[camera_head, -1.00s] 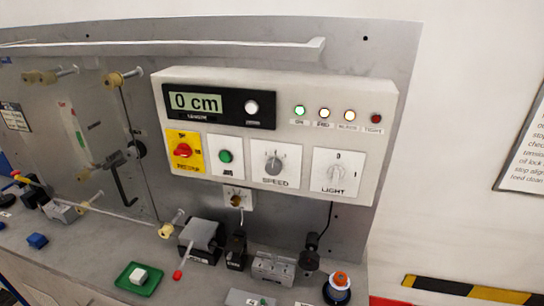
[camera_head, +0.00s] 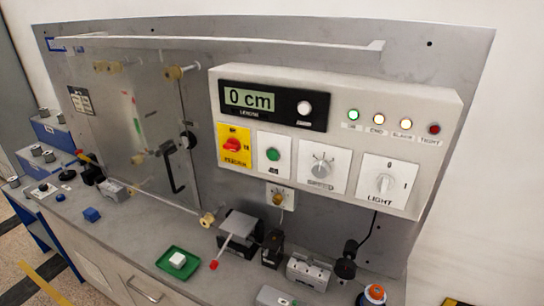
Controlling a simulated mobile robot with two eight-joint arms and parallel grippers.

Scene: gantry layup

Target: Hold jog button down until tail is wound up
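The control box (camera_head: 330,185) is mounted on the grey upright panel. Its green jog button (camera_head: 273,154) sits on a white plate between the red and yellow rotary switch (camera_head: 234,147) and the speed knob (camera_head: 321,166). The display (camera_head: 250,99) reads 0 cm. Green, yellowish and whitish lamps are lit, and the red lamp at the right looks dark. I cannot make out the tail itself; a thin pale strand (camera_head: 165,204) runs low along the panel to a roller (camera_head: 208,219). Neither of my grippers shows.
A green tray (camera_head: 163,262) with a white block lies on the bench. A dark box with a red-tipped lever (camera_head: 228,240), a grey metal block (camera_head: 308,270) and an orange-topped round item (camera_head: 373,293) stand along the bench.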

